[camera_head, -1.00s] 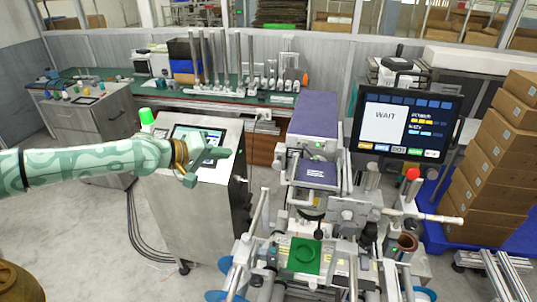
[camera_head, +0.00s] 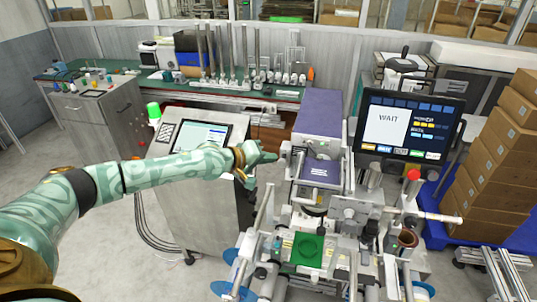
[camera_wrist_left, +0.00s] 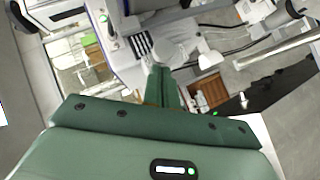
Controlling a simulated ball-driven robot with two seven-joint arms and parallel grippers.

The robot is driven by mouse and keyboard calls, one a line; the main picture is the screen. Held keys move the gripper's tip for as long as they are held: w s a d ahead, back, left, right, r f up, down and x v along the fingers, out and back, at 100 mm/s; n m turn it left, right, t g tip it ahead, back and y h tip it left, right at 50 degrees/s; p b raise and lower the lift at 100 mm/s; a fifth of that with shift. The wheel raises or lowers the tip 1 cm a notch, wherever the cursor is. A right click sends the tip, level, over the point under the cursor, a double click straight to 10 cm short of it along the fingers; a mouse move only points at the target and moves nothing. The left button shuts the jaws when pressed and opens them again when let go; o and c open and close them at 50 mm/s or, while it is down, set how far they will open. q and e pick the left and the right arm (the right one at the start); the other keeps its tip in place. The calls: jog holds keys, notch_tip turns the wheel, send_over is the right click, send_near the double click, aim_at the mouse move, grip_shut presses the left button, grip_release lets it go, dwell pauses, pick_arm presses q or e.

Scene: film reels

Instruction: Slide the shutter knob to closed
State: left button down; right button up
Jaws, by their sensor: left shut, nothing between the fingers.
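My left gripper (camera_head: 268,156) reaches in from the left with its fingers shut and empty, its tip close to the left side of the purple-topped machine (camera_head: 318,115). A small light grey knob-like part (camera_head: 284,151) sits on that side, just right of the fingertips. In the left wrist view, the shut green fingers (camera_wrist_left: 162,80) point at a round pale grey knob (camera_wrist_left: 165,52). I cannot tell whether they touch it, and the fingers hide part of what lies below it. I cannot read the shutter's position. My right gripper is not in view.
A monitor reading WAIT (camera_head: 408,125) stands right of the machine, with stacked cardboard boxes (camera_head: 500,165) beyond. A grey console with a screen (camera_head: 200,137) stands under and behind my left forearm. Rods and a green plate (camera_head: 307,251) lie in front.

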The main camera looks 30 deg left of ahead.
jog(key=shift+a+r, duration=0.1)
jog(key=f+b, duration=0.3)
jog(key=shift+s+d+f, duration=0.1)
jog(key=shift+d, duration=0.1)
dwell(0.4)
